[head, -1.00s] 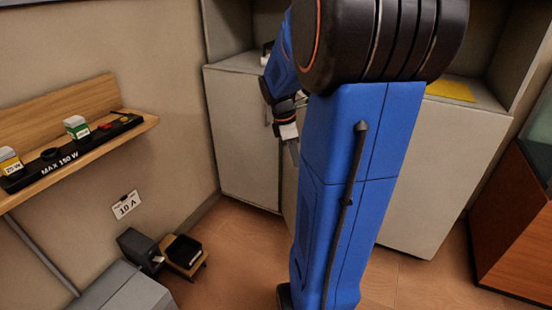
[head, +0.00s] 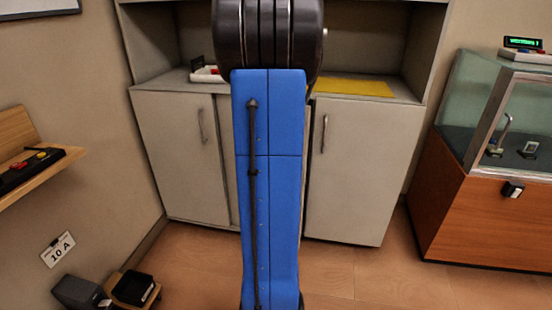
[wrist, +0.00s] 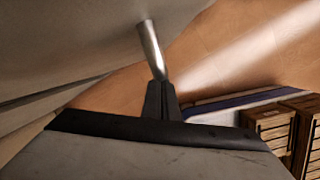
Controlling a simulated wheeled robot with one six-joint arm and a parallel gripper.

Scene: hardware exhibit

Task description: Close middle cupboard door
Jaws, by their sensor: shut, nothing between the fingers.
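The cupboard shows in the head view, with a closed-looking left door (head: 180,150) and right door (head: 350,165), each with a metal handle. The middle door (head: 234,190) is mostly hidden behind my blue arm, with only a narrow strip showing on the left, so I cannot tell how far open it stands. My gripper is hidden in the head view. In the wrist view my gripper (wrist: 160,98) is shut, beside a large pale grey panel (wrist: 70,40). A shiny metal bar runs from the fingers up to the panel's edge; I cannot tell what it belongs to.
A white tray (head: 207,75) and a yellow sheet (head: 352,87) lie on the cupboard top. A glass display case (head: 490,200) stands at the right. A wall shelf (head: 45,165) and a small low stand (head: 135,290) are at the left. Wooden crates (wrist: 285,128) show in the wrist view.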

